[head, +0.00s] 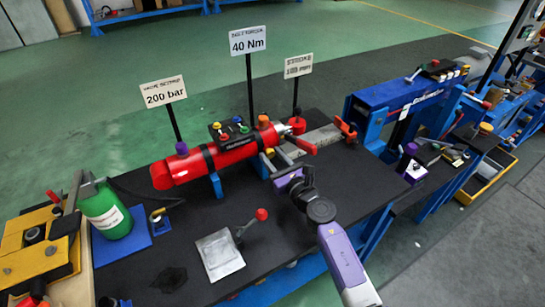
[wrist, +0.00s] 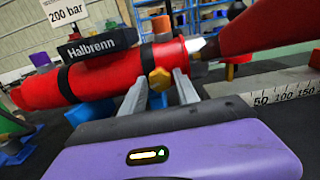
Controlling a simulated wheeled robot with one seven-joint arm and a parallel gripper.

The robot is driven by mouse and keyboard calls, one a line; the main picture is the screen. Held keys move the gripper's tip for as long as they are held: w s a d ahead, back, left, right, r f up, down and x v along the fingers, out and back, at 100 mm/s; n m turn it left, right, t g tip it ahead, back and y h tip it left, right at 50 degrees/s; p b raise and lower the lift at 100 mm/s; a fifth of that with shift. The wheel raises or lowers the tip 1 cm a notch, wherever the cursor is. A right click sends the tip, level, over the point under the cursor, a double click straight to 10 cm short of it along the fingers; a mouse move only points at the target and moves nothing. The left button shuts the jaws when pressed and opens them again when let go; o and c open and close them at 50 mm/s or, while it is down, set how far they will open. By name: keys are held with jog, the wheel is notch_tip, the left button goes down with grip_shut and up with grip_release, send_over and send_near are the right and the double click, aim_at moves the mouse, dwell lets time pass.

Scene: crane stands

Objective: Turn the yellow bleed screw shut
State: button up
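The yellow bleed screw (wrist: 160,80) is a hex-headed screw low on the side of the red cylinder (wrist: 50,90). In the head view the screw (head: 269,152) shows small near the cylinder's (head: 205,163) right end. My gripper (wrist: 160,82) is open, its two grey fingers pointing at the cylinder, one on each side of the screw. Narrow gaps seem to show between fingers and screw head; I cannot tell whether either touches. In the head view my purple gripper (head: 280,172) reaches in from the lower right. The screw's thread is hidden.
A red lever (wrist: 270,30) crosses just right of the fingers in the wrist view. A steel ruler (wrist: 280,93) lies at right. Sign posts rise behind the cylinder.

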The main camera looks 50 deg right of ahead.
grip_shut()
jog(key=shift+m, duration=0.4)
jog(key=m+p, duration=0.2)
jog(key=m, duration=0.3)
jog(key=shift+r+m, duration=0.1)
jog(key=shift+m, duration=0.2)
jog(key=m+p, duration=0.2)
jog(key=m, duration=0.3)
jog(key=shift+m, duration=0.3)
jog(key=shift+o, duration=2.2)
grip_release()
